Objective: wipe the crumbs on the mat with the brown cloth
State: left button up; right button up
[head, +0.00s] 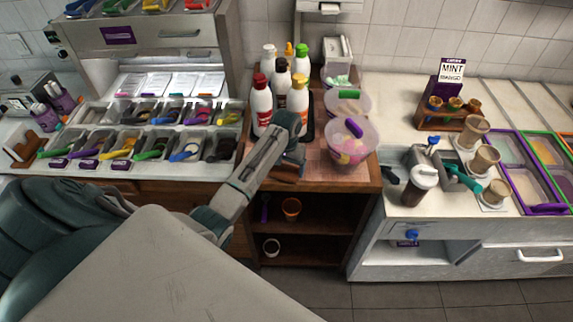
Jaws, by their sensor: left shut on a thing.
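My left gripper (291,160) reaches down over the front of the wooden counter and is shut on the brown cloth (286,173), which shows only as a small brown patch under the fingers. The cloth is low, at the reddish-brown checkered mat (316,162); I cannot tell how firmly it touches it. My arm hides part of the mat. Crumbs are too small to make out. My right gripper is not in view.
Sauce bottles (262,105) stand close behind my gripper on a dark tray. Clear tubs with pink and yellow contents (351,150) stand just right of the mat. Topping bins with scoops (150,140) lie to the left. Cups (474,133) and a lidded shaker (418,187) stand right.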

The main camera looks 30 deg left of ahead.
aim_at(286, 167)
pick_arm(q)
jog(key=shift+r, duration=2.95)
jog(key=shift+r, duration=1.5)
